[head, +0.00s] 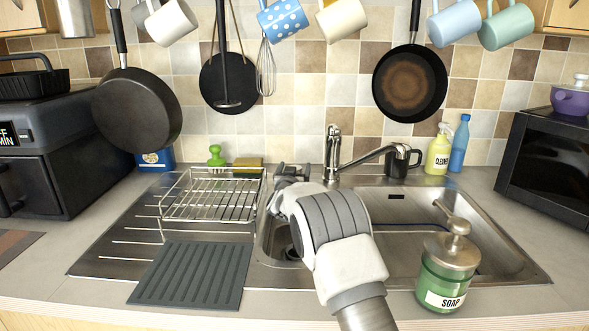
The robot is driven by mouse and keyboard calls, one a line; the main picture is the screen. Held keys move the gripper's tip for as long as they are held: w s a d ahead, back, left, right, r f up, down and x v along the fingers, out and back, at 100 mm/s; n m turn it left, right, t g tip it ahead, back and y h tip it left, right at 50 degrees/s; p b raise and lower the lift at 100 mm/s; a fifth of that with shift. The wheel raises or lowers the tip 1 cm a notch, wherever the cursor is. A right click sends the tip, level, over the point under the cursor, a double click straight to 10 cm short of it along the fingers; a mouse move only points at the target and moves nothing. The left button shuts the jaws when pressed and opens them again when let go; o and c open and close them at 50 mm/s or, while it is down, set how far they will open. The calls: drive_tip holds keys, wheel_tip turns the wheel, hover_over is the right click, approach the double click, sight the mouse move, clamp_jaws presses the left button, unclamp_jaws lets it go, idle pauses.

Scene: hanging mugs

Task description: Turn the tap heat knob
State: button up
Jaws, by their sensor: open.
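The chrome tap (333,165) stands upright at the back edge of the sink, with its spout swung to the right. Its knob (333,131) appears to be the chrome piece on top of the tap body. My gripper (290,171) is at the back left of the sink basin, left of the tap body and lower than the knob in the picture. It looks apart from the tap and holds nothing that I can see. My white and grey wrist hides much of it, so the fingertips show poorly. The wrist also covers the middle of the sink.
A wire dish rack (213,195) stands left of my gripper. A green soap dispenser (447,270) is at the front right. A black mug (402,161) is by the spout. Pans and mugs hang above. The right basin (410,215) has free room.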

drive_tip(key=shift+s, duration=0.1)
drive_tip(key=s+a+p, duration=0.1)
drive_tip(key=s, duration=1.6)
drive_tip(key=shift+a+p, duration=0.35)
drive_tip(key=shift+d, duration=0.1)
